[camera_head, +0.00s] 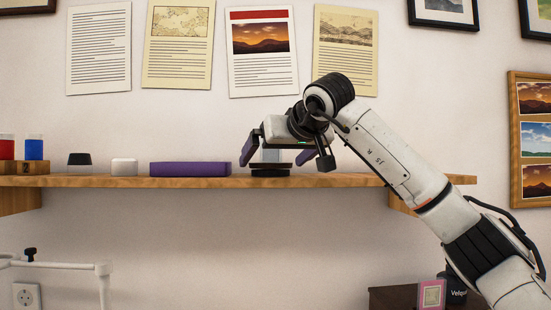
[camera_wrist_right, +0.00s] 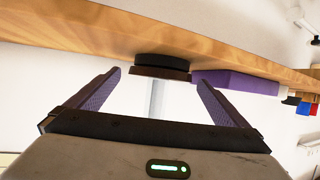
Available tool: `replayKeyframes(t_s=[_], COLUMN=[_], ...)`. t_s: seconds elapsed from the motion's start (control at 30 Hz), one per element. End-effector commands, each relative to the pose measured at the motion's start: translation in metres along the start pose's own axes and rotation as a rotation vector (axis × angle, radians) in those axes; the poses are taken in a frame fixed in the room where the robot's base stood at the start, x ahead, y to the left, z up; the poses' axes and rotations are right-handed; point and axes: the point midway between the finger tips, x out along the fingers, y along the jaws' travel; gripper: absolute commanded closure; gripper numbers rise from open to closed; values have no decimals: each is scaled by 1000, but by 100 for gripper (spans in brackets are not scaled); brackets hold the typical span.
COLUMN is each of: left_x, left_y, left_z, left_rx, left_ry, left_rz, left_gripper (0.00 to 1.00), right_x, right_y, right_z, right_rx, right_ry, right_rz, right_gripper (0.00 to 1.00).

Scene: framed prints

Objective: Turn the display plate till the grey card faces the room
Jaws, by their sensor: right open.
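The display plate (camera_head: 270,156) is a light grey upright panel on a dark round base (camera_head: 270,172) on the wooden shelf. In the right wrist view, which looks upside down, the plate (camera_wrist_right: 155,98) shows as a narrow pale strip below the dark base (camera_wrist_right: 160,66). My right gripper (camera_head: 277,156) is open, with its purple fingers on either side of the plate and gaps between. The gripper body hides the plate's top in the head view. The same gripper (camera_wrist_right: 158,80) shows open in the wrist view. My left gripper is not in view.
On the shelf (camera_head: 100,182), a purple block (camera_head: 190,169) lies just left of the base. Further left are a white block (camera_head: 124,167), a black-topped piece (camera_head: 79,163) and blue and red items (camera_head: 34,149). Printed sheets (camera_head: 262,60) hang above.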

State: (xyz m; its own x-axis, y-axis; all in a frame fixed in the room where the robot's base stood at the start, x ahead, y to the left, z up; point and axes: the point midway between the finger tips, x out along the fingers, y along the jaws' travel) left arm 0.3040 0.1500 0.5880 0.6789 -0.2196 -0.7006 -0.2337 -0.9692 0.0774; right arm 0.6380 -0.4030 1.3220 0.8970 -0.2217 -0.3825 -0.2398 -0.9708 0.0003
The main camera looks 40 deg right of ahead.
Motion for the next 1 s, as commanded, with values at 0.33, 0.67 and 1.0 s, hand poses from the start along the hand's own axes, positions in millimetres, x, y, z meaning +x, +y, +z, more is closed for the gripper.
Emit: replayKeyframes(t_s=[0.33,0.67,1.0], left_x=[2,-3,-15], left_y=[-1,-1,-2], left_z=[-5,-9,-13], left_rx=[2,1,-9], left_ry=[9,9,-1], left_rz=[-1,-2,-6], left_gripper=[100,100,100], right_x=[0,-1,-2], right_y=[0,-2,-6], right_z=[0,-1,-3], right_rx=[0,10,60], right_ry=[0,0,-2], right_rz=[0,30,155], right_gripper=[42,42,42])
